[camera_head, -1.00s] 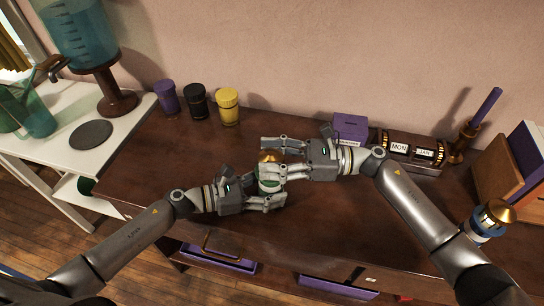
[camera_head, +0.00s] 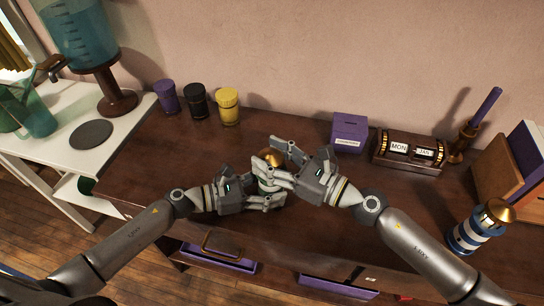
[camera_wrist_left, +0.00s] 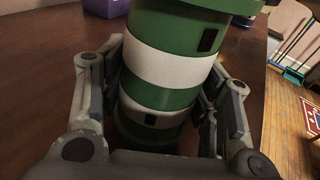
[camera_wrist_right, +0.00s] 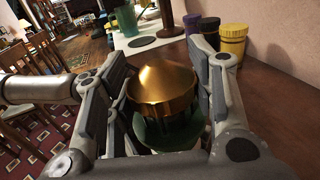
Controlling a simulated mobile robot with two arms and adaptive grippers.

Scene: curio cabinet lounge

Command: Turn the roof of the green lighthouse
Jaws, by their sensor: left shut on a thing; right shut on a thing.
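The green lighthouse stands upright on the brown cabinet top, with green and white bands (camera_wrist_left: 165,68) in the left wrist view. Its golden cone roof (camera_wrist_right: 165,85) shows in the right wrist view, above a green glassy part. In the head view the roof (camera_head: 271,157) peeks out between my grippers, which hide most of the tower. My left gripper (camera_head: 268,199) is shut around the lower body of the lighthouse. My right gripper (camera_head: 272,165) is shut on the roof, coming from the right, its fingers on either side.
A blue-and-white lighthouse (camera_head: 478,228) stands at right, near my right arm. Purple (camera_head: 167,98), black (camera_head: 196,101) and yellow (camera_head: 228,106) jars stand at the back left. A purple box (camera_head: 349,132) and a calendar block (camera_head: 409,150) stand at the back right.

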